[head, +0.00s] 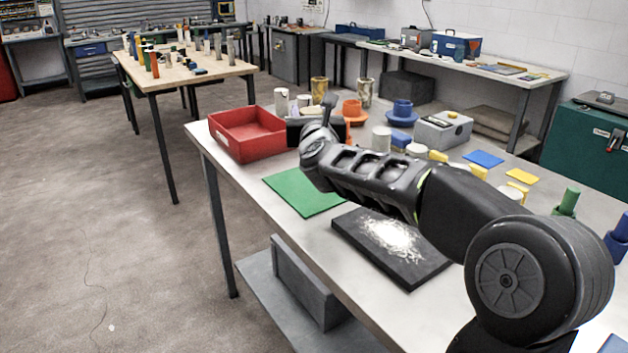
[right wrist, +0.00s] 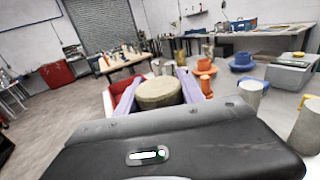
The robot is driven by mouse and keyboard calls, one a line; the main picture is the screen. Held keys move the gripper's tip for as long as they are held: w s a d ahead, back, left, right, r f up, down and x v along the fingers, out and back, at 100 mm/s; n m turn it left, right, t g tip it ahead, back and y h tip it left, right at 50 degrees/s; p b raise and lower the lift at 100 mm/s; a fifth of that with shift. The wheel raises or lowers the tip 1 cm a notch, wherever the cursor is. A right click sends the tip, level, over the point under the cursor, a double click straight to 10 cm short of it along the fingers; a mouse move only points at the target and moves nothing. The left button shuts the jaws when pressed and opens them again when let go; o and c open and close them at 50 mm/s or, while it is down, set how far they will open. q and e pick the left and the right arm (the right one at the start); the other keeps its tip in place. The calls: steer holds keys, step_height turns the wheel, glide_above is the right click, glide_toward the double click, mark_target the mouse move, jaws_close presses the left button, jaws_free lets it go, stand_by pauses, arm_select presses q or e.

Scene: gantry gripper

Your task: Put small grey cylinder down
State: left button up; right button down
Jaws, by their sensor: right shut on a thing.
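My right gripper (head: 303,129) is above the grey-topped table (head: 232,168), near the red tray (head: 247,138) and the far end of the green mat (head: 304,191). In the right wrist view, the small grey cylinder (right wrist: 158,93), beige-grey with a round top, sits between the two pale fingers of the right gripper (right wrist: 157,88), which are shut on it. In the head view I cannot clearly make out the held cylinder behind the hand. The gap between its underside and the table is hidden. My left gripper is in neither view.
A black board (head: 395,270) with a white patch lies at the near edge. Orange (head: 352,113) and blue (head: 402,112) round parts, a grey box (head: 443,130) and several pale cylinders stand beyond my arm. The green mat looks bare where visible.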

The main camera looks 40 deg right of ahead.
step_height(320, 180, down, 5)
steer(key=shift+r+b, duration=0.1)
steer(key=shift+b, duration=0.45)
step_height(320, 180, down, 5)
steer(key=shift+f+b, duration=0.1)
steer(key=shift+b, duration=0.2)
steer(key=c, duration=0.7)
jaws_free()
